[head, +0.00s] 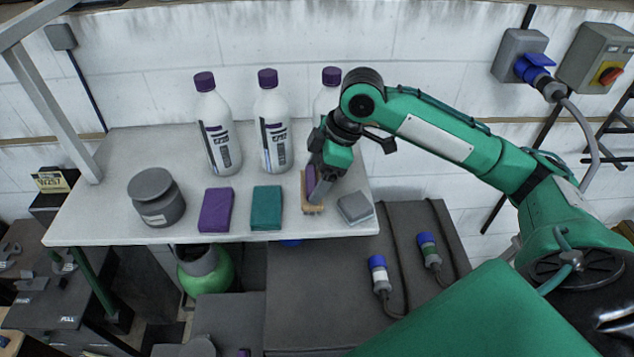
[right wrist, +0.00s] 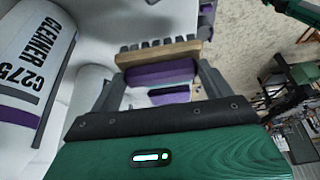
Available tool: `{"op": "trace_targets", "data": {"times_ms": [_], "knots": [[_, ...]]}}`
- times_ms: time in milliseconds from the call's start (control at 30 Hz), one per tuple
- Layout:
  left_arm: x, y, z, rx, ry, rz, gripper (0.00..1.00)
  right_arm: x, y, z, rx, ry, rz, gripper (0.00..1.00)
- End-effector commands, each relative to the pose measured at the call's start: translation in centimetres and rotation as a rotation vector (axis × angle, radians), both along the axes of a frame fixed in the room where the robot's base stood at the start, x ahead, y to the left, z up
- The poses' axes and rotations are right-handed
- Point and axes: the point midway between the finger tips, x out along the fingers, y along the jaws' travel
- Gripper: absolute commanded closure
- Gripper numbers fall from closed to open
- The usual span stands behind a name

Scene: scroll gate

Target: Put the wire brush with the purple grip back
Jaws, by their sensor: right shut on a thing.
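The wire brush has a purple grip and a wooden block; in the head view the brush (head: 312,207) is at the front of the white shelf, between the teal sponge (head: 266,208) and the grey block (head: 355,208). My right gripper (head: 317,188) points down over it and is shut on its purple grip. In the right wrist view the brush (right wrist: 158,52) lies across between the two fingers, its dark bristle tufts beyond the wood. I cannot tell whether it touches the shelf. My left gripper is not in view.
The white shelf (head: 110,215) also holds a purple sponge (head: 216,210), a grey lidded jar (head: 156,198) and three white bottles with purple caps, one (head: 273,125) mid-shelf. The rightmost bottle (head: 327,98) stands close behind my gripper. Dark cases with plugs (head: 379,275) are below right.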

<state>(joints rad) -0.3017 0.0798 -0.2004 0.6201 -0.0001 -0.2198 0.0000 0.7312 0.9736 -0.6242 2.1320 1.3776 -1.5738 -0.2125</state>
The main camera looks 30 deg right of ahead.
Motion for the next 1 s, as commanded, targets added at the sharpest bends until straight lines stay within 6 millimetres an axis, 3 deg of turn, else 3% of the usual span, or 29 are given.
{"op": "trace_targets", "data": {"times_ms": [333, 700, 733, 800, 1000], "knots": [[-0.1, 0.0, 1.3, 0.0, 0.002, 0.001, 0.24, -0.1, 0.0, -3.5, 0.001, 0.004, -0.001, 0.4], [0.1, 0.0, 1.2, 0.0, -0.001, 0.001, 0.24, 0.0, 0.0, -4.1, 0.0, 0.0, 0.0, 0.4], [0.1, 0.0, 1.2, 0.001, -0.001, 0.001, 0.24, 0.0, 0.0, -4.1, 0.0, 0.0, 0.001, 0.13], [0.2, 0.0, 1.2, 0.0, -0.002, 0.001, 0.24, 0.0, 0.0, -4.1, 0.0, 0.0, 0.001, 0.0], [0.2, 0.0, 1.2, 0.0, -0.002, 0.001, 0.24, 0.0, 0.0, -4.0, 0.0, 0.0, 0.001, 0.0]]}}
